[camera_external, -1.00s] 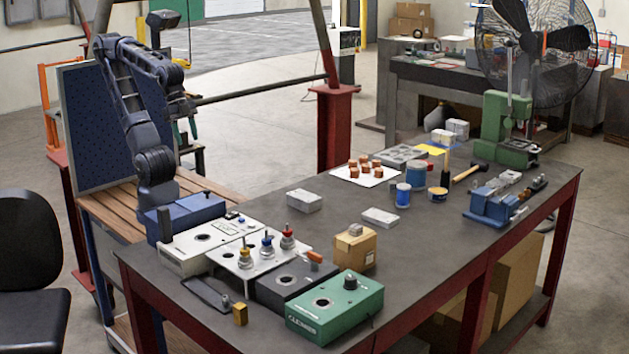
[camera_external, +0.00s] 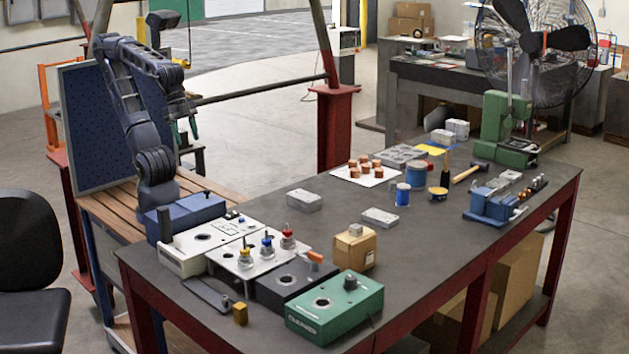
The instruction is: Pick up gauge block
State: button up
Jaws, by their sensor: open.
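My arm rises from its blue base at the left end of the dark workbench (camera_external: 335,275), bends at the top and hangs down at the wrist. My gripper (camera_external: 190,118) is small and dark there, open and empty, high above and well apart from the bench-top parts. I cannot tell for certain which part is the gauge block. A small pale block (camera_external: 355,230) sits on top of a cardboard box (camera_external: 354,251) mid-bench. A brass-coloured upright block (camera_external: 240,313) stands near the front left edge.
White (camera_external: 186,253), black (camera_external: 290,284) and green (camera_external: 335,308) mould bases line the near side, with several knobbed pins standing up. Grey blocks (camera_external: 304,200) (camera_external: 380,217) lie mid-bench.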

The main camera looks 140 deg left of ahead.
jog(key=w+a+r+n, duration=0.1)
jog(key=w+a+r, duration=0.1)
jog(key=w+a, duration=0.3)
jog(key=w+a+r+n+g, duration=0.1)
jog(key=w+a+r, duration=0.15)
jog(key=w, duration=0.45)
jog(key=w+a+r+n, duration=0.1)
jog(key=w+a+r, duration=0.25)
jog(key=w, duration=0.25)
jog(key=w+a+n+g, duration=0.1)
jog(key=w+a, duration=0.7)
jog(key=a, duration=0.1)
jog(key=n+g, duration=0.3)
jog(key=n, duration=0.3)
send_over(393, 182)
jog(key=f, duration=2.6)
jog(key=shift+d+f, duration=0.25)
jog(key=shift+f, duration=0.1)
notch_tip(393, 182, down, 10)
jog(key=shift+w+a, duration=0.15)
